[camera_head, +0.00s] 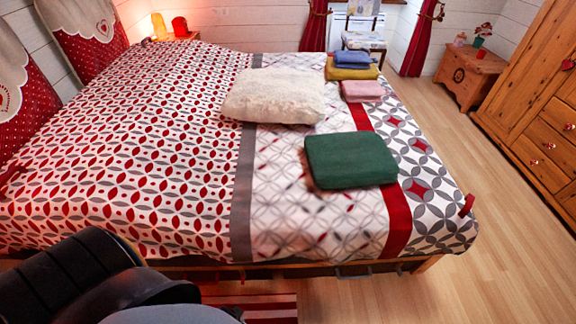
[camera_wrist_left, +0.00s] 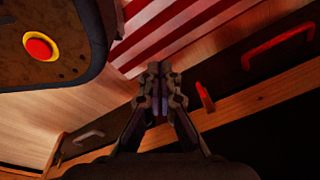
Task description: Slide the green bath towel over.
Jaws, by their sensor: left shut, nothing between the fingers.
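The green bath towel (camera_head: 350,160) lies folded on the near right part of the bed, partly over the red stripe of the bedspread. My left gripper shows in the left wrist view (camera_wrist_left: 160,88); its fingers are together with nothing between them. It is low beside the wooden bed frame (camera_wrist_left: 250,112), apart from the towel, which is not in that view. In the head view my dark left arm covers the lower left, and the fingers do not show there. My right gripper is in neither view.
A cream cushion (camera_head: 275,96) lies left of the green towel. A pink towel (camera_head: 362,91), a blue towel (camera_head: 351,60) and a mustard towel (camera_head: 351,72) lie behind it. A striped rug (camera_wrist_left: 170,30) is on the floor. Wooden floor (camera_head: 500,230) is clear right of the bed.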

